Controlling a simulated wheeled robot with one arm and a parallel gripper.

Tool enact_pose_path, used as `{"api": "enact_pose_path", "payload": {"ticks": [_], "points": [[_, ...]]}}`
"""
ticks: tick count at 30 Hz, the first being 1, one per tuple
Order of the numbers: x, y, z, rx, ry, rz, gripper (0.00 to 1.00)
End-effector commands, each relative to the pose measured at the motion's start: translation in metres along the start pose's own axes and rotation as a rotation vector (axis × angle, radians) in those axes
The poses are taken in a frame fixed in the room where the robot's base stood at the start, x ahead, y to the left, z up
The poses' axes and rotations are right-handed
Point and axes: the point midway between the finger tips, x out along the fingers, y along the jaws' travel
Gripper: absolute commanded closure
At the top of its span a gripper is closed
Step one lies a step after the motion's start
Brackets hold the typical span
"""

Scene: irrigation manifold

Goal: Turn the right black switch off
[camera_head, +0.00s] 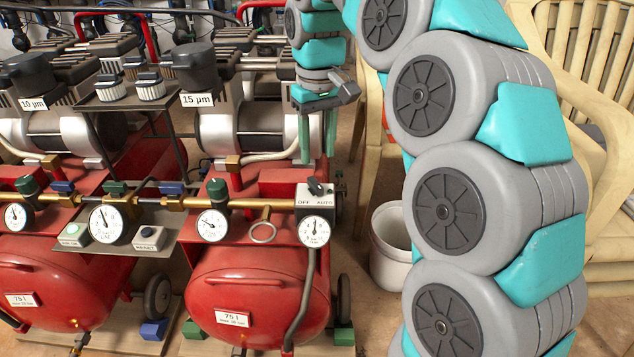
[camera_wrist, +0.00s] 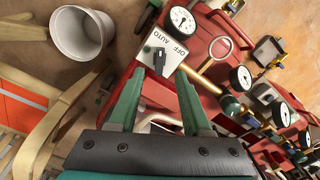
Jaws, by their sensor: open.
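The right black switch (camera_head: 316,187) is a small black knob on a white plate (camera_head: 305,202) marked OFF and AUTO, above a gauge at the right red compressor. In the wrist view the same black switch (camera_wrist: 159,61) shows between my fingers, beyond their tips. Which mark it points at is hard to tell. My gripper (camera_head: 317,155) points down above the switch, with its two green fingers apart and nothing between them. In the wrist view my gripper (camera_wrist: 162,78) is open, with the fingers on either side of the plate.
A gauge (camera_head: 314,228) sits just below the plate. The red tank (camera_head: 258,285) lies below. A white bucket (camera_head: 390,245) and beige chairs (camera_head: 590,50) stand to the right.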

Motion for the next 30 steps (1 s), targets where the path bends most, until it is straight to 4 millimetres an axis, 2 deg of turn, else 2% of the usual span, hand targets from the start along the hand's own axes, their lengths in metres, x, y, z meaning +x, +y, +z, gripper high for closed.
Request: {"api": "enact_pose_path", "payload": {"ticks": [8,21,30], "points": [[0.014,0.0,-0.002,-0.002,-0.005,0.001,0.51],[0.074,-0.001,-0.001,-0.002,-0.006,0.0,0.51],[0.079,0.0,-0.002,-0.002,-0.001,0.001,0.51]]}}
